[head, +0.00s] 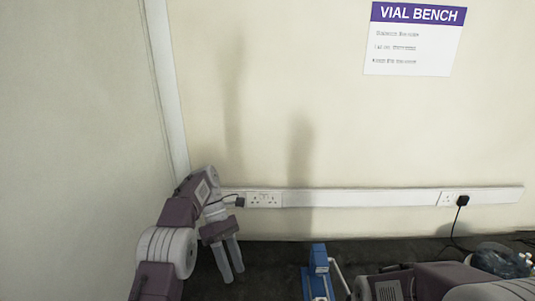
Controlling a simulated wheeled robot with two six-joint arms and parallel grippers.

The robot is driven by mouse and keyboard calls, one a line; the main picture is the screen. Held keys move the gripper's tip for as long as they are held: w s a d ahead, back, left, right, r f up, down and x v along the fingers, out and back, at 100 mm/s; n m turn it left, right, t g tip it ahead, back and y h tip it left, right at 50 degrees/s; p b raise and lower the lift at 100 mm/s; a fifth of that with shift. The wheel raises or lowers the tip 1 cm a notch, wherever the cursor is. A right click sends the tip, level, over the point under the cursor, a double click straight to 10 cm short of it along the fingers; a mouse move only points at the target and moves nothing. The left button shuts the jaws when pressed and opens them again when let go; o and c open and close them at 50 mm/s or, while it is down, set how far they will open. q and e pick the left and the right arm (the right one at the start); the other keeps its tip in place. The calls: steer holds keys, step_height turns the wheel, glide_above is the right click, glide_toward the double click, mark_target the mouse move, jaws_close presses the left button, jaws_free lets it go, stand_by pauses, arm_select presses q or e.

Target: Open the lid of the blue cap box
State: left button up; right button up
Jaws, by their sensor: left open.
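My left gripper (233,275) hangs at the lower left, fingers pointing down. Its two pale fingers are apart with nothing between them.
The dark bench top (270,257) shows in a strip before the wall. A bowl-like container (497,262) with dark contents is at the far right. A black plug (463,200) trails a cable down to the bench.

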arm_select(q)
steer(key=s+a+r+m+t+y, duration=0.1)
steer(key=s+a+r+m+t, duration=0.2)
steer(key=s, duration=0.6)
arm_select(e)
jaws_close()
arm_select(q)
steer(key=s+a+f+m+t+y, duration=0.1)
steer(key=s+a+f+m+t, duration=0.1)
steer(key=f+m, duration=0.3)
steer(key=s+a+f+m+t+y, duration=0.2)
steer(key=s+f+m+t, duration=0.1)
steer(key=f+m, duration=0.3)
steer(key=shift+s+a, duration=0.4)
steer(key=shift+s, duration=0.35)
arm_select(e)
steer(key=shift+s, duration=0.15)
